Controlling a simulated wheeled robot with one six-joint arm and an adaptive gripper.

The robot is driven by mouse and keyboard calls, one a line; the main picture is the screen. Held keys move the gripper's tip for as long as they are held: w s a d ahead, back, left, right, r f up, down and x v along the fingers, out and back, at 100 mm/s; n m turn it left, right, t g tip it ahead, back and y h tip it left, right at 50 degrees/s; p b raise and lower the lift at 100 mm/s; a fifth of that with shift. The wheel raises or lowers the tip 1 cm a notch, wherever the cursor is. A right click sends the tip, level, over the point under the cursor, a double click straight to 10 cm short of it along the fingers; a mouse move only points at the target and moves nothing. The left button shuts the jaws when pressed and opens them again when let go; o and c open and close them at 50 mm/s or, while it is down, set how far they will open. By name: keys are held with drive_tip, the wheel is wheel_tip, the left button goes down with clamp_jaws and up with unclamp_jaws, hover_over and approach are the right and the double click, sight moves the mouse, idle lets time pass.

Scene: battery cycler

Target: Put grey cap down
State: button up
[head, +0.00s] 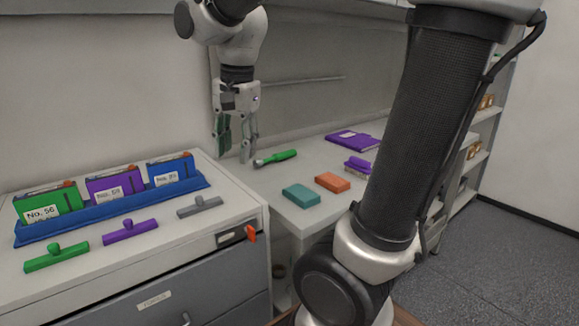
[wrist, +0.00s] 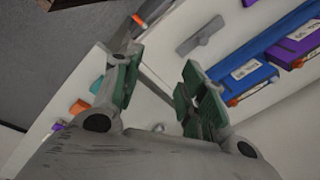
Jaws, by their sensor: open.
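The grey cap (head: 199,206), a flat bar with a knob, lies on the cabinet top (head: 180,240) near its right edge, in front of the blue battery (head: 171,169). It also shows in the wrist view (wrist: 200,36), beyond the fingertips and apart from them. My gripper (head: 234,152) is open and empty, raised behind and to the right of the cap. In the wrist view my gripper (wrist: 160,62) shows its two green-padded fingers spread with nothing between them.
Green (head: 56,257) and purple (head: 130,231) caps lie left of the grey one. A blue tray (head: 118,208) holds green, purple and blue batteries. A side table bears a green-handled tool (head: 276,157), teal (head: 300,195) and orange (head: 332,182) blocks, a purple brush (head: 358,166) and a purple book (head: 352,140).

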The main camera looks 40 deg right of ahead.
drive_tip(key=s+d+f+n+t, duration=0.2)
drive_tip(key=s+d+n, duration=0.5)
drive_tip(key=s+n, duration=0.4)
drive_tip(key=shift+s+f+t, duration=0.4)
drive_tip(key=shift+s, duration=0.2)
drive_tip(key=shift+d, duration=0.1)
